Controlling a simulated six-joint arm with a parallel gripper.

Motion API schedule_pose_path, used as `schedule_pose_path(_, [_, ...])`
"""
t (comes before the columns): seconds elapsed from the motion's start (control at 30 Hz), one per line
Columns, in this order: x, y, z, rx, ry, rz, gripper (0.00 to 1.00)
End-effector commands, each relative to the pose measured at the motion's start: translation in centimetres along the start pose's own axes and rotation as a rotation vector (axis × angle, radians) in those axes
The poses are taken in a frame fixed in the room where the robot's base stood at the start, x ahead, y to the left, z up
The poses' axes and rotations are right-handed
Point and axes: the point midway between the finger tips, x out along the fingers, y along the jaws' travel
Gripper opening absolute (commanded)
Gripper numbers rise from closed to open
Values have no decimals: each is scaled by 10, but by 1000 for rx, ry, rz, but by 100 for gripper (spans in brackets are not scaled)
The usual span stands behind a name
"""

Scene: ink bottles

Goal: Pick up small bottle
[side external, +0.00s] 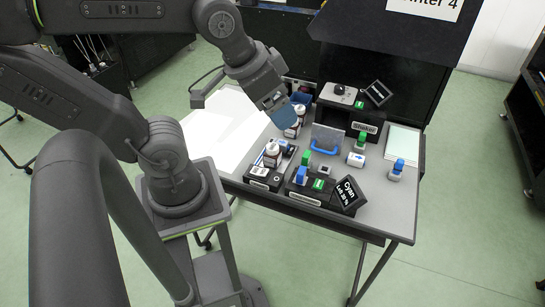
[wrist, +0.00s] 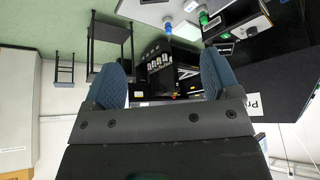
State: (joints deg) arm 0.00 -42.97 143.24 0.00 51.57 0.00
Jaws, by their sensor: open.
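Several small bottles stand on the grey table. A white bottle with a dark cap (side external: 272,153) is in a black holder at the table's front left. Another white bottle (side external: 291,130) stands behind it, just below my gripper. A blue-capped bottle (side external: 397,169) stands alone at the right, and a green-capped one (side external: 361,146) stands left of it. Which one is the small bottle I cannot tell. In the wrist view, a blue-capped bottle (wrist: 168,26) and a green-capped one (wrist: 203,19) show at the top. My gripper (wrist: 164,78) is open and empty, with blue fingers; they also show above the table (side external: 284,115).
A black shaker box (side external: 352,118) stands at the back. A black sign reading Cyan (side external: 347,196) stands at the front. A white pad (side external: 403,141) lies at the right. The front right of the table is clear.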

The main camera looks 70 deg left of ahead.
Motion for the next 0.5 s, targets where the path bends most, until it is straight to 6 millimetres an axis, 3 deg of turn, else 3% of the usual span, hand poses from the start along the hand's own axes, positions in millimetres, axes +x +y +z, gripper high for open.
schedule_pose_path(0.27, [7, -6, -5, -59, -23, -13, 82])
schedule_pose_path(0.37, [24, -20, -14, -200, -70, -43, 82])
schedule_pose_path(0.5, [63, -55, -26, -509, -163, -112, 82])
